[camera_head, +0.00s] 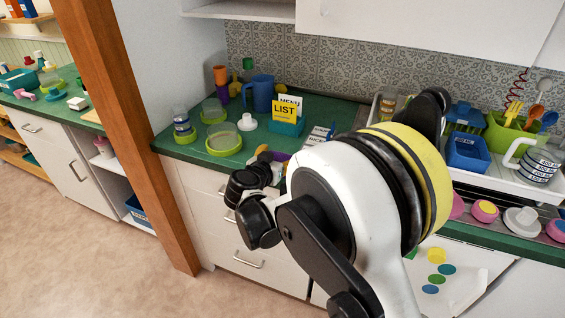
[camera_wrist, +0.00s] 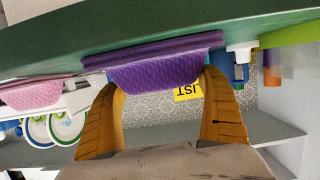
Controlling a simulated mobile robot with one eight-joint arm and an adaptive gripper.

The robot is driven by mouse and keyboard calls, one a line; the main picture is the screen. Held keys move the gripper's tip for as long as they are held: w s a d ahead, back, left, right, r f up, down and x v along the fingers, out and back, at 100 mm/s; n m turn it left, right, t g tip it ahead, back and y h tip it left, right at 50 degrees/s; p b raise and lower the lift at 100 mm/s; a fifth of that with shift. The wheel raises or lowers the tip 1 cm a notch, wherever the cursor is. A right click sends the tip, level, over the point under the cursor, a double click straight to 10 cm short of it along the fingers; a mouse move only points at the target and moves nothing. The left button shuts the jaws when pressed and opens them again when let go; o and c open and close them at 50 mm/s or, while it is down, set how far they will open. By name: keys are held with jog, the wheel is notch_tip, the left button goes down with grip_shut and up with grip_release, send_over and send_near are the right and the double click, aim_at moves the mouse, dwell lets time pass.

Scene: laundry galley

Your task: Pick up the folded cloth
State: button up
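A purple folded cloth (camera_wrist: 155,62) lies on the green counter (camera_wrist: 50,32) straight ahead of my gripper in the wrist view, which looks upside down. In the head view only a bit of purple (camera_head: 281,156) shows beside my arm. My gripper (camera_wrist: 160,85) is open, with its two orange-brown fingers wide apart. In the head view my arm hides most of the gripper. A pink folded cloth (camera_wrist: 38,93) lies at the left in the wrist view.
On the counter stand a blue jug (camera_head: 260,93), a yellow LIST card (camera_head: 284,111) in a teal holder and green-rimmed dishes (camera_head: 224,140). At the right are a blue tub (camera_head: 467,152) and a measuring jug (camera_head: 538,164). A wooden post (camera_head: 128,130) stands at the left.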

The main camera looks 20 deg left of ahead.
aim_at(283, 153)
jog(key=shift+r, duration=0.1)
notch_tip(283, 153, up, 5)
jog(key=p, duration=0.2)
jog(key=shift+d+f+p, duration=0.15)
jog(key=shift+f+p, duration=0.05)
jog(key=shift+p, duration=0.15)
jog(key=w+d+r+p, duration=0.1)
jog(key=d+r+p, duration=0.2)
jog(key=d+r, duration=0.3)
jog(key=d, duration=0.5)
jog(key=shift+d+p, duration=0.15)
jog(key=shift+p, duration=0.15)
jog(key=shift+r, duration=0.1)
